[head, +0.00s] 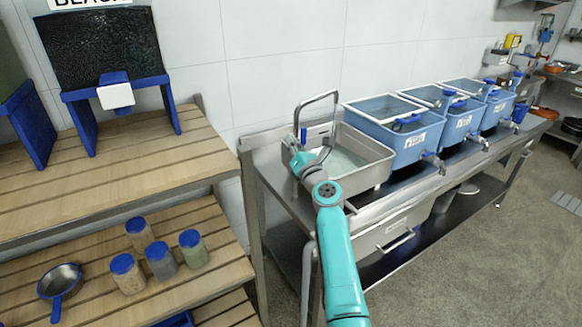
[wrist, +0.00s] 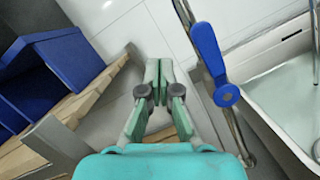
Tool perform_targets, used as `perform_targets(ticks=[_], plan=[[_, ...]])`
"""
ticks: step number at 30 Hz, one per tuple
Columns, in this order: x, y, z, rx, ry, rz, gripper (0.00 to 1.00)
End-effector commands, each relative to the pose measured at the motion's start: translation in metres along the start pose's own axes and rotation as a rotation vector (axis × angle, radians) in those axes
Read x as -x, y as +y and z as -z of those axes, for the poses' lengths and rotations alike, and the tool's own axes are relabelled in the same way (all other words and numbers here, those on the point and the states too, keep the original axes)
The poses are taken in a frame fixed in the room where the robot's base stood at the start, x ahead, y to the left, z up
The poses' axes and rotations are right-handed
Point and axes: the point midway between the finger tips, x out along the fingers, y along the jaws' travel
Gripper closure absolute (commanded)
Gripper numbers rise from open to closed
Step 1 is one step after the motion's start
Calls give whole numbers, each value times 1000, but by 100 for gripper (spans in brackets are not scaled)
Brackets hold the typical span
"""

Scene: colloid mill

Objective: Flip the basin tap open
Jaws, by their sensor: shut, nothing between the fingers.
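The basin (head: 378,170) is a steel sink on the metal bench, with pale liquid in it. Its tap (head: 336,97) is a bent steel pipe rising at the basin's left back. The tap's blue lever (wrist: 207,50) lies along the pipe in the wrist view, just right of my fingers; a bit of it shows in the head view (head: 303,135). My gripper (wrist: 158,68) is shut and empty, its tips beside the lever with a visible gap in the picture. In the head view my gripper (head: 296,146) is at the basin's left rim, partly hiding the tap's base.
Blue tanks (head: 407,145) with small taps stand along the bench to the right. Wooden shelves (head: 90,180) at left hold lidded jars (head: 160,260), a pan (head: 60,283) and a dark container (head: 103,48) on a blue stand. The white tiled wall is close behind the tap.

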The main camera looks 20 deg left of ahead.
Motion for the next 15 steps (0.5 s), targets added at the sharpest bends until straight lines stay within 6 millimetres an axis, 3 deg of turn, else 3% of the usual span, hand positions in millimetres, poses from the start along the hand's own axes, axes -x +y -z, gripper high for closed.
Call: perform_targets(ticks=[2,15], plan=[[-2,2,2,0,0,1,100],[53,14,-4,1,-2,1,100]])
